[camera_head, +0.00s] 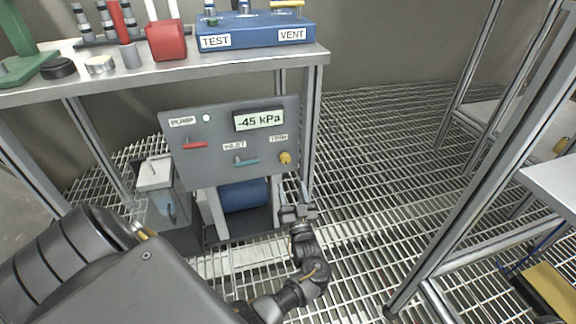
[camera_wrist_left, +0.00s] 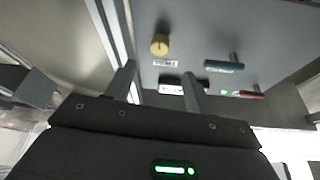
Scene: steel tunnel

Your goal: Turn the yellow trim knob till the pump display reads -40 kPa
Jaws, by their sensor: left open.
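The yellow trim knob (camera_head: 285,158) sits at the lower right of the grey pump panel (camera_head: 210,168), under a small label. The pump display (camera_head: 258,120) at the panel's upper right reads -45 kPa. My left gripper (camera_head: 293,192) is open and empty, just below the knob and apart from it. In the left wrist view the yellow knob (camera_wrist_left: 160,44) shows beyond the two spread fingers (camera_wrist_left: 159,88), with a dark line across its face. The display there (camera_wrist_left: 183,85) is partly hidden by a finger. My right gripper is not in view.
The panel also carries a red lever (camera_head: 195,145) and a teal lever (camera_head: 246,162). A steel bench (camera_head: 190,66) with a blue TEST/VENT box (camera_head: 255,36) stands above and behind. A bench leg (camera_head: 310,130) is close right of the panel. Grating floor is open farther right.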

